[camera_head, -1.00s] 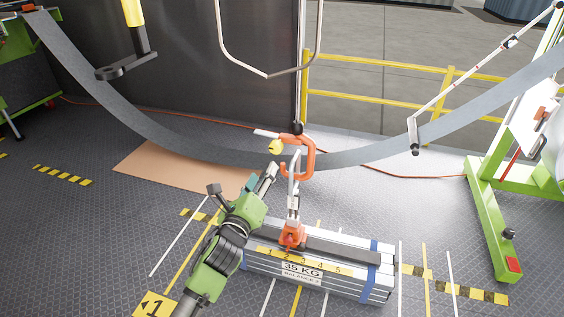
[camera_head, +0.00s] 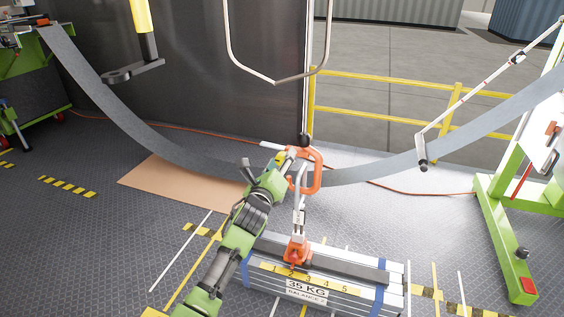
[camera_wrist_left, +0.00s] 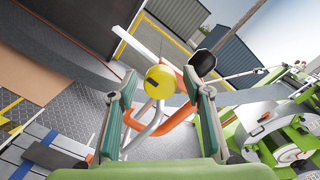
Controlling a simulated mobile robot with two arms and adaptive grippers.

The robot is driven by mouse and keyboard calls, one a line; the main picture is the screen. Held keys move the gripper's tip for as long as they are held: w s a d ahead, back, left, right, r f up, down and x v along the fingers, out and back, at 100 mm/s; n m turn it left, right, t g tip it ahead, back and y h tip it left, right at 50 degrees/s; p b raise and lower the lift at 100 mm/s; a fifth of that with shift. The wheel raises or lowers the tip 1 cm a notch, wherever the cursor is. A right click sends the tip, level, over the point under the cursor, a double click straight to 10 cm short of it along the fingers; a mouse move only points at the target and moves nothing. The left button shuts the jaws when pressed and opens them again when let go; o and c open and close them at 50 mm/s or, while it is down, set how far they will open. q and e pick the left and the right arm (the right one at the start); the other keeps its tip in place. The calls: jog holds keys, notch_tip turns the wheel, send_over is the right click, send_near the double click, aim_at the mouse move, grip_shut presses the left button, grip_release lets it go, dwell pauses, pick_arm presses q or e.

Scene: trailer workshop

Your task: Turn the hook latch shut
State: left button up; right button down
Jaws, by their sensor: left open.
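The orange hook (camera_head: 314,170) hangs upright in the middle of the head view. A silver latch bar shows at its mouth; I cannot tell whether the bar meets the hook tip. A yellow round knob (camera_wrist_left: 159,82) sits at the latch, in front of the orange hook (camera_wrist_left: 183,112) in the left wrist view. My left gripper (camera_head: 287,157) is at the hook's left side and hides part of the knob and latch. In the left wrist view its green-padded fingers (camera_wrist_left: 155,98) are open, one on each side of the knob. Contact with the knob cannot be told.
Below the hook, a silver link and orange shackle (camera_head: 296,250) join it to the bundled 35 KG load (camera_head: 350,290) on the floor. A grey strap (camera_head: 390,168) sags behind the hook. A yellow railing (camera_head: 385,116) and a green frame (camera_head: 508,240) stand beyond and right.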

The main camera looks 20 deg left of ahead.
pick_arm(q)
jog(key=shift+w, duration=0.5)
grip_shut()
pick_arm(e)
jog(key=shift+w+a+r+t, duration=0.2)
jog(key=shift+w+r+t, duration=0.2)
jog(key=shift+w+r, duration=0.2)
jog(key=shift+s+f, duration=0.1)
